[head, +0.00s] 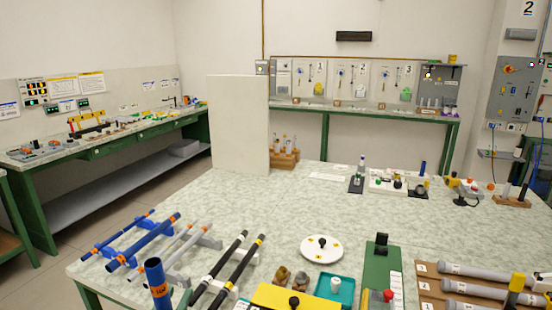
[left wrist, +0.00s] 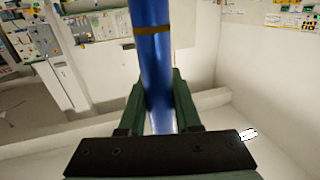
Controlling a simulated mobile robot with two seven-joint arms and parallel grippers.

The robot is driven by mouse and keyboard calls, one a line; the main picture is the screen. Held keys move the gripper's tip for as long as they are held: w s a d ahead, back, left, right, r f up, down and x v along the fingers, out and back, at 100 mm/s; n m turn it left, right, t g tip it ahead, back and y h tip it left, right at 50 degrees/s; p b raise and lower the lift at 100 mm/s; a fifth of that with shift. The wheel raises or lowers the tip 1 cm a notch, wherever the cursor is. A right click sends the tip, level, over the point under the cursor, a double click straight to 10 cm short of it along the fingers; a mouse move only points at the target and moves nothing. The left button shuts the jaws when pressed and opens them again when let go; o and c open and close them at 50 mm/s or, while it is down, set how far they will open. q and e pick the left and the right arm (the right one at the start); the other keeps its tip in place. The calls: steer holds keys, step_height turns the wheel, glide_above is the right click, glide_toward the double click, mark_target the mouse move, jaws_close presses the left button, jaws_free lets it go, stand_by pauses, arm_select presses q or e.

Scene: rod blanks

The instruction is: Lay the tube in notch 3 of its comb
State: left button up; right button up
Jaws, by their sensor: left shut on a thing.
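A blue tube (head: 157,283) with an orange band stands nearly upright at the bottom left of the head view, cut off by the lower edge. My left gripper (left wrist: 160,88) is shut on it in the left wrist view, with dark green fingers on both sides of the tube (left wrist: 152,55). Two blue tubes with orange bands, one thin (head: 117,236) and one thicker (head: 145,242), lie on supports at the table's left. Thin grey rods (head: 172,247) and black rods (head: 220,268) lie beside them. I cannot read notch numbers there. My right gripper is out of view.
A white panel (head: 239,125) stands at the table's back left. A round white plate (head: 322,249), a yellow block (head: 290,297), a teal tray (head: 347,291) and a green fixture (head: 377,270) are at the front. Grey tubes (head: 475,272) lie on a numbered brown rack at right. The table's middle is clear.

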arm_select(q)
steer(key=shift+n+y, duration=0.5)
steer(key=shift+y, duration=0.3)
steer(key=s, duration=0.1)
steer(key=s+a+p, duration=0.1)
steer(key=s, duration=0.1)
steer(key=s+f, duration=0.1)
steer(key=s, duration=0.1)
steer(key=shift+s+a+p, duration=0.1)
steer(key=shift+a+p, duration=0.25)
steer(key=shift+a, duration=0.05)
steer(key=shift+a, duration=0.15)
